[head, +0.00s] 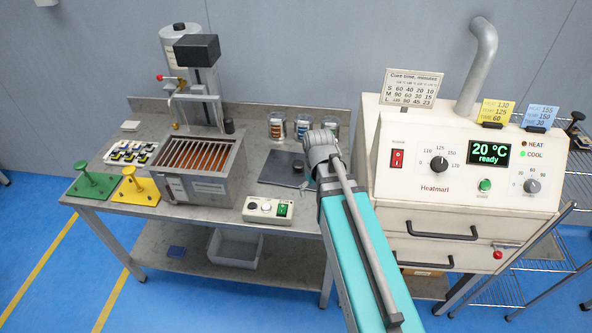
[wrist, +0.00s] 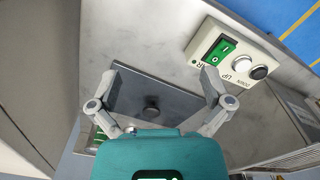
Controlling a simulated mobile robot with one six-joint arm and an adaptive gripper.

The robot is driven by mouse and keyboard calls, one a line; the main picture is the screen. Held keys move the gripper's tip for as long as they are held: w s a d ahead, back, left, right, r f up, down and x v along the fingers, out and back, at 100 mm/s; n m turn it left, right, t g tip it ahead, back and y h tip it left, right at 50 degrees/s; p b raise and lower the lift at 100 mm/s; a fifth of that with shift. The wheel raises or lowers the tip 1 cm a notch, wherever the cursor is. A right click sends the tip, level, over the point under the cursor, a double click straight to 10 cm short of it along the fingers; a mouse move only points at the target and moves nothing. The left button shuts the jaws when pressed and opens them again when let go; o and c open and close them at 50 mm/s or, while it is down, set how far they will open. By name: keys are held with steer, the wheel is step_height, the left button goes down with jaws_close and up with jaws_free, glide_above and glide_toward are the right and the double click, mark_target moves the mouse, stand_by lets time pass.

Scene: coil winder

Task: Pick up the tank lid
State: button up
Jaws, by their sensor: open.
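The tank lid is a flat dark grey plate (head: 283,172) with a small black knob (head: 298,164). It lies on the metal bench to the right of the tank (head: 200,170), partly hidden by my arm in the head view. In the wrist view the lid (wrist: 165,84) fills the middle, with its round knob (wrist: 152,108) upright. My gripper (wrist: 158,82) is open and empty above the lid, one finger on each side of the knob. In the head view my arm hides the fingers. The gap between the fingers and the lid is hard to judge.
A control box (head: 267,209) with a green switch sits just in front of the lid; it also shows in the wrist view (wrist: 232,56). Several jars (head: 303,127) stand behind the lid. A large oven (head: 460,170) stands to the right of my arm.

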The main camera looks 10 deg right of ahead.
mark_target(299, 164)
steer(key=w+r+n+p, duration=0.1)
steer(key=w+n, duration=0.8)
steer(key=w, duration=1.5)
steer(key=shift+r, duration=0.15)
steer(key=shift+w, duration=0.1)
step_height(299, 164, down, 9)
steer(key=b, duration=0.8)
steer(key=shift+r, duration=0.2)
steer(key=shift+f+b, duration=0.15)
steer(key=shift+b, duration=0.25)
step_height(299, 164, down, 5)
steer(key=b, duration=0.5)
steer(key=c, duration=1.3)
